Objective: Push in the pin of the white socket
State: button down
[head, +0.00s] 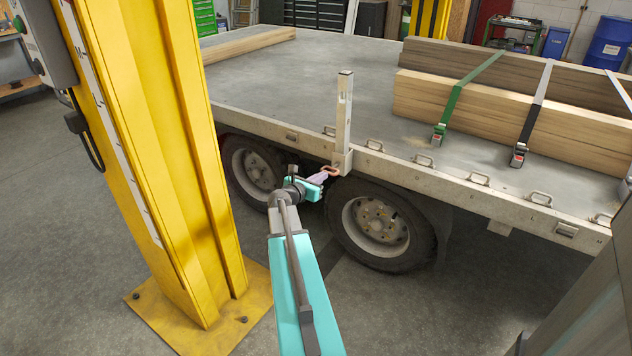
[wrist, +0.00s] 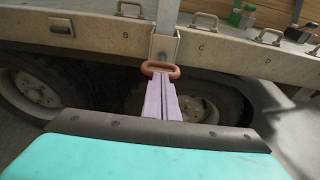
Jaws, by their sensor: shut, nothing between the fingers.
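The white socket (head: 342,161) is fixed to the side rail of the trailer, and an upright pale post (head: 344,108) stands in it. In the wrist view the socket (wrist: 165,47) shows just beyond the pin. The pin's reddish-brown loop handle (head: 331,170) sticks out at the front of the socket. The loop also shows in the wrist view (wrist: 174,71). My gripper (head: 322,177) has lilac fingers, which are shut and empty. In the wrist view the fingertips (wrist: 160,82) are right at the loop. I cannot tell whether they touch it. The pin's shaft is hidden.
A yellow column (head: 165,150) stands on a bolted base at the left. Trailer wheels (head: 376,224) lie below the rail. Metal handles (head: 423,160) line the rail. Strapped timber (head: 460,105) lies on the bed at the right.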

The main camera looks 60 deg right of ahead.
aim_at(332, 168)
jog(key=shift+d+f, duration=0.1)
jog(key=shift+d, duration=0.3)
jog(key=shift+r+p+x, duration=0.2)
jog(key=shift+x, duration=0.65)
jog(key=shift+r+p+x, duration=0.2)
jog(key=shift+x, duration=0.65)
jog(key=shift+d+r, duration=0.1)
jog(key=shift+d, duration=0.05)
jog(key=shift+r, duration=0.1)
jog(key=p+v, duration=0.1)
jog(key=v, duration=1.3)
jog(key=shift+a+f, duration=0.25)
